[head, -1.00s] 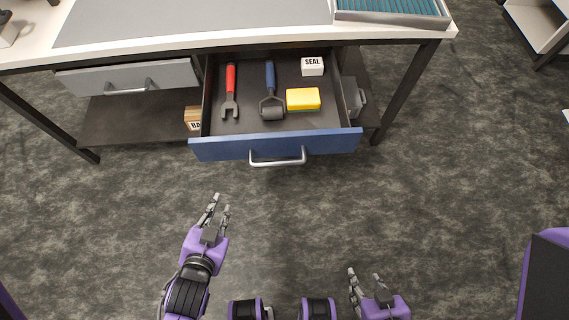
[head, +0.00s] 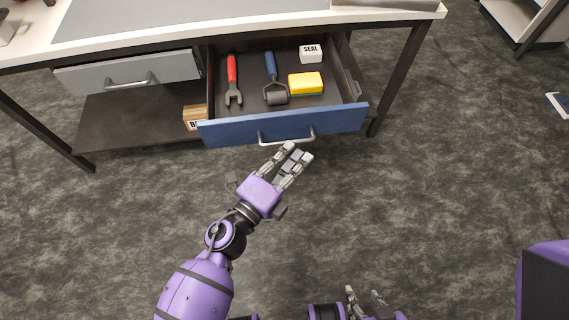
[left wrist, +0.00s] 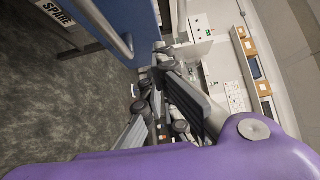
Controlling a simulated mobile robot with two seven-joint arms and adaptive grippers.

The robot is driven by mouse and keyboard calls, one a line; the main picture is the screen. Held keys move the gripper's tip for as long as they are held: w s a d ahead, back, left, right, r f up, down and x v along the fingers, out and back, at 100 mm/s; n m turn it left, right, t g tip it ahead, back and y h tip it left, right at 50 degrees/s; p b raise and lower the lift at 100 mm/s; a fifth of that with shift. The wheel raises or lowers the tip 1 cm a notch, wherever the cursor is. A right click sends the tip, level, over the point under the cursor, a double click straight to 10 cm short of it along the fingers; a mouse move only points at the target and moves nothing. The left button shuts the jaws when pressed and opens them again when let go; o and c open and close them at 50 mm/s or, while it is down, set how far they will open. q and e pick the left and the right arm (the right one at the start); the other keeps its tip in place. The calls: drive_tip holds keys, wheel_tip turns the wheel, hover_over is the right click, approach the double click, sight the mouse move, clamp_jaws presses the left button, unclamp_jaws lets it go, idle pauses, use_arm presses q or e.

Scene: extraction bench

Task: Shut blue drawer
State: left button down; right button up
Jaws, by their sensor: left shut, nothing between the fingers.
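The blue drawer (head: 230,133) is pulled out from under the bench, with its contents in plain sight. Its silver handle (head: 287,137) is on the front panel. My left gripper (head: 298,153) is shut and empty, its fingertips just below and in front of the handle; I cannot tell whether they touch. In the left wrist view the drawer's blue panel (left wrist: 118,18) and handle (left wrist: 103,30) are close to the fingers (left wrist: 165,85). My right gripper (head: 364,292) is low at the bottom edge, fingers apart and empty, away from the drawer.
A bench leg (head: 398,82) stands to the right. The floor in front is clear.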

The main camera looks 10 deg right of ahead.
use_arm(q)
drive_tip(key=shift+w+d, duration=0.45)
drive_tip(key=shift+w, duration=0.75)
drive_tip(key=shift+w+d, duration=0.45)
drive_tip(key=shift+w, duration=0.75)
drive_tip(key=shift+w+d, duration=0.45)
drive_tip(key=shift+w, duration=0.75)
use_arm(e)
drive_tip(key=shift+s+f, duration=0.15)
drive_tip(key=shift+s, duration=0.15)
